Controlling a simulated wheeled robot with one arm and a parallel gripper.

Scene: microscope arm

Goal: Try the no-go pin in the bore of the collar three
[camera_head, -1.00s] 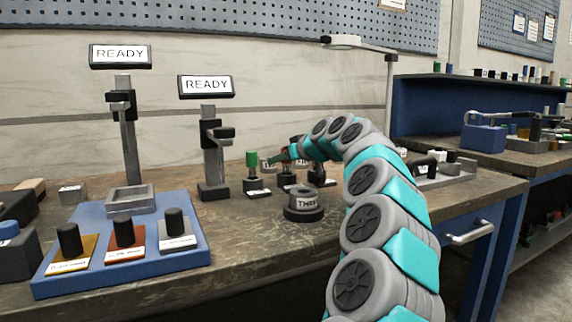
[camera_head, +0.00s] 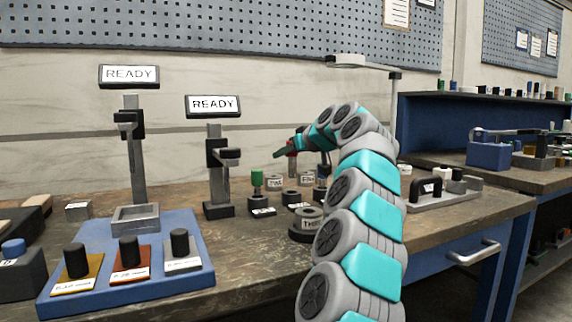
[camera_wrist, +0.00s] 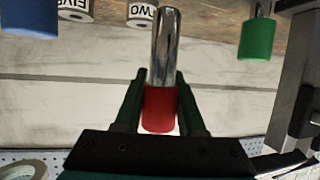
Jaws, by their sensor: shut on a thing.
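My gripper (camera_head: 286,152) is shut on a red-handled pin (camera_head: 292,147), raised above the back of the bench. In the wrist view the fingers (camera_wrist: 160,88) clasp the red handle (camera_wrist: 159,110), and the bare silver shank (camera_wrist: 165,45) points out past them. Collar three (camera_head: 308,223), a grey ring on a dark round base, sits in front of the pin holders, partly behind my arm at its right. The pin is well apart from it. A dark holder (camera_head: 291,196) below my gripper stands with no pin in it.
A green-handled pin (camera_head: 257,180) and a blue-handled pin (camera_head: 323,171) stand either side of the empty holder. Collars two (camera_head: 275,181) and five (camera_head: 307,179) are behind. Two READY gauge stands (camera_head: 217,180) (camera_head: 137,170) and a blue tray (camera_head: 205,270) are left.

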